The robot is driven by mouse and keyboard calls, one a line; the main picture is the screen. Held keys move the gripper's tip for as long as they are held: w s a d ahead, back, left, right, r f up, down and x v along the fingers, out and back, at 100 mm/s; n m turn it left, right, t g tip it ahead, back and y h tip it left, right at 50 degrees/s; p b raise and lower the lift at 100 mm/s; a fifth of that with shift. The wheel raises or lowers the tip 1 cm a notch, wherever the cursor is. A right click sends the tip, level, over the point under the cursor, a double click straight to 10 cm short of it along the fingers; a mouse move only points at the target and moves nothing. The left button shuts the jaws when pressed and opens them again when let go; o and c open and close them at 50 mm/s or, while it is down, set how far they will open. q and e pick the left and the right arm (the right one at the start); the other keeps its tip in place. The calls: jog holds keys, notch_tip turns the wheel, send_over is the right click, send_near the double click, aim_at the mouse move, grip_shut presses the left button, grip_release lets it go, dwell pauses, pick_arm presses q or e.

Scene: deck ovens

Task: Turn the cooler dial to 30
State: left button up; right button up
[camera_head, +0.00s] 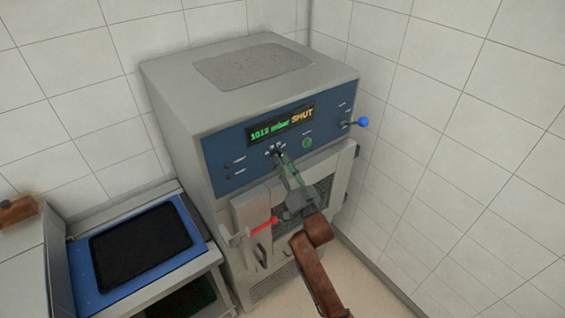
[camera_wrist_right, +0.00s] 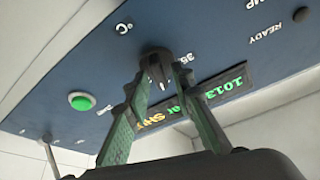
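The cooler is a grey cabinet (camera_head: 180,95) with a blue front panel (camera_head: 225,150). Its dark dial (camera_wrist_right: 155,58) sits on the panel, with "°C" and "35" marks readable beside it in the wrist view. My right gripper (camera_wrist_right: 160,75) has its green fingertips on either side of the dial and appears to pinch it. In the head view the right gripper (camera_head: 278,154) reaches the panel below the display and covers the dial. The dial's exact setting cannot be read. My left gripper is not in view.
The display (camera_head: 280,124) reads "1013 mbar SHUT". A green button (camera_head: 307,143) and a blue-knobbed lever (camera_head: 361,122) are right of the dial. A red handle (camera_head: 265,226) is below. A black tray (camera_head: 145,245) lies on the blue surface at left.

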grip_shut()
jog(key=shift+n, duration=0.3)
jog(key=n+g+y+b, duration=0.1)
jog(key=n+y+b, duration=0.1)
jog(key=n, duration=0.2)
jog(key=shift+w+d+f+n, duration=0.1)
jog(key=shift+n, duration=0.2)
jog(key=shift+n+g+y+b, duration=0.4)
jog(key=shift+n+g+y, duration=0.3)
jog(key=shift+n, duration=0.9)
jog(key=shift+n+g+y+b, duration=0.4)
jog(key=shift+n+g+y, duration=0.3)
jog(key=shift+n, duration=0.9)
jog(key=shift+o, duration=1.3)
grip_release()
